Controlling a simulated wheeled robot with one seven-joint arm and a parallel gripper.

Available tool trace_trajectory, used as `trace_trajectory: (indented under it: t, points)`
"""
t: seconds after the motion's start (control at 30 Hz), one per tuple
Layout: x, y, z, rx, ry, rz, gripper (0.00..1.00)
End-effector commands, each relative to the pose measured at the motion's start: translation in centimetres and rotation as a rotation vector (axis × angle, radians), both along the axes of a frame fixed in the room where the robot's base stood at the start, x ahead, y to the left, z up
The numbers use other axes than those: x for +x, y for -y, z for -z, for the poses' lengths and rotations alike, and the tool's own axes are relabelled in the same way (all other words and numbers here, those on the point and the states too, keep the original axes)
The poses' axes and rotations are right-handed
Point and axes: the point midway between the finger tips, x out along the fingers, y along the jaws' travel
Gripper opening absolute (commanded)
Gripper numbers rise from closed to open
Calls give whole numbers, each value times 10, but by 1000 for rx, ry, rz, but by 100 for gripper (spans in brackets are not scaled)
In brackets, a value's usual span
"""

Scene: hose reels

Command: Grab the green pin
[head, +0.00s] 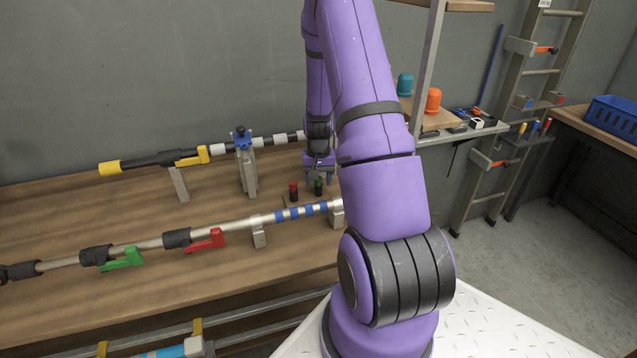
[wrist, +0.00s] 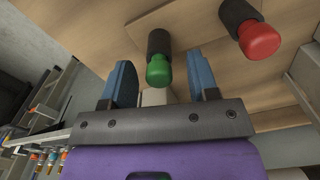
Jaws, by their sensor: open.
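The green pin (head: 318,187) is a small dark cylinder with a green rounded cap, standing on the wooden bench beside a similar red pin (head: 293,191). In the wrist view the green pin (wrist: 159,68) shows its green cap between the two blue fingers, with its dark body beyond. My gripper (wrist: 162,84) is open, one finger on each side of the green pin, with visible gaps. In the head view my gripper (head: 318,177) is small, just above and behind the pins, partly hidden by my purple arm. The red pin (wrist: 258,38) is outside the fingers to the right.
A pole with blue bands (head: 295,213) lies on brackets in front of the pins. A black pole with a yellow tip (head: 135,164) lies behind, on stands. A shelf with teal (head: 404,84) and orange caps (head: 433,100) is at right.

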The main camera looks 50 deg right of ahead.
Motion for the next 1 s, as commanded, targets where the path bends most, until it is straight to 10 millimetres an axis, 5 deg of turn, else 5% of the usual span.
trace_trajectory:
  t: [0.1, 0.33, 0.67, 1.0]
  points:
    - [0, 0, 0, 0, 0, 0, 50]
    - [0, 0, 0, 0, 0, 0, 2]
    - [0, 0, -5, -1, 1, 0, 1]
    - [1, 0, -58, -3, 3, -2, 1]
